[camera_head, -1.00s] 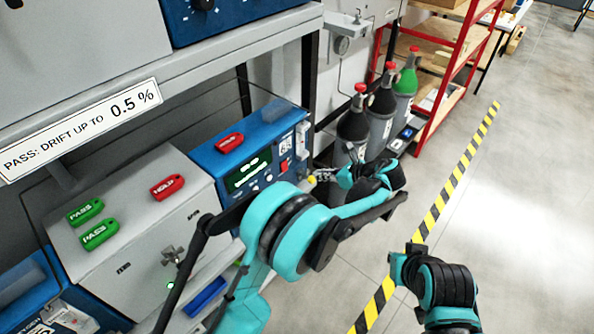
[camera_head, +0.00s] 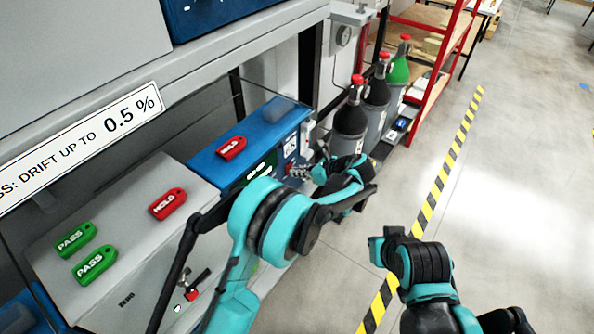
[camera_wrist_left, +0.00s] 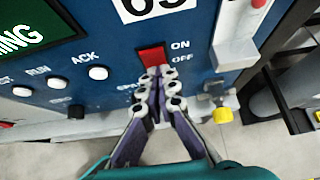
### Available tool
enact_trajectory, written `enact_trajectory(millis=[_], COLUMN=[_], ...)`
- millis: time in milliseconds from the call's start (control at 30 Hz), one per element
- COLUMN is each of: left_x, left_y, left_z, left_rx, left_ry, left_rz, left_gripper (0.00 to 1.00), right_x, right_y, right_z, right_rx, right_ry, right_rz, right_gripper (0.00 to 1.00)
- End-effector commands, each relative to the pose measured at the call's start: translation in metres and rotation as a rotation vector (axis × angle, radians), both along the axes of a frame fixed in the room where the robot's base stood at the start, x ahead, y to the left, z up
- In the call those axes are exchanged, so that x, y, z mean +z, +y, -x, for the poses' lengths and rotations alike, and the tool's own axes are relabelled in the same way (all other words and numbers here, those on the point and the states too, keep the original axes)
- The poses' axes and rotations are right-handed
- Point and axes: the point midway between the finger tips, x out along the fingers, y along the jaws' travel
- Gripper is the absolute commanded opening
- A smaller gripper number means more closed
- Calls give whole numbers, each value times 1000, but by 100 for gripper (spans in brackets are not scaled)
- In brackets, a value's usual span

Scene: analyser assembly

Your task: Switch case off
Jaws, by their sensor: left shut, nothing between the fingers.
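The blue case (camera_head: 262,128) stands on the bench, with a front panel of buttons and a screen. In the left wrist view its red rocker switch (camera_wrist_left: 151,56) sits beside the ON and OFF labels, under a white number label. My left gripper (camera_wrist_left: 160,74) is shut and empty, with its fingertips at the switch's lower edge by the OFF label. They cover part of it, and I cannot tell whether they press it.
A yellow knob (camera_wrist_left: 222,116) sits just right of the fingers. White buttons (camera_wrist_left: 98,73) line the panel at left. A grey case (camera_head: 125,225) with green PASS tags and a red HOLD tag stands alongside. Gas cylinders (camera_head: 350,125) stand behind.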

Motion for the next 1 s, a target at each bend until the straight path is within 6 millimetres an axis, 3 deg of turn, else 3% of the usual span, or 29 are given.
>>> enact_trajectory(millis=[633, 1000], left_x=[-2, 14], left_y=[5, 6], left_z=[-4, -4], left_rx=[0, 1], left_ry=[-1, -3], left_rz=[-2, -3], left_gripper=[0, 0], right_x=[-3, 4], right_y=[0, 0], right_z=[0, 0], right_rx=[0, 0], right_ry=[0, 0], right_rz=[0, 0], right_gripper=[0, 0])
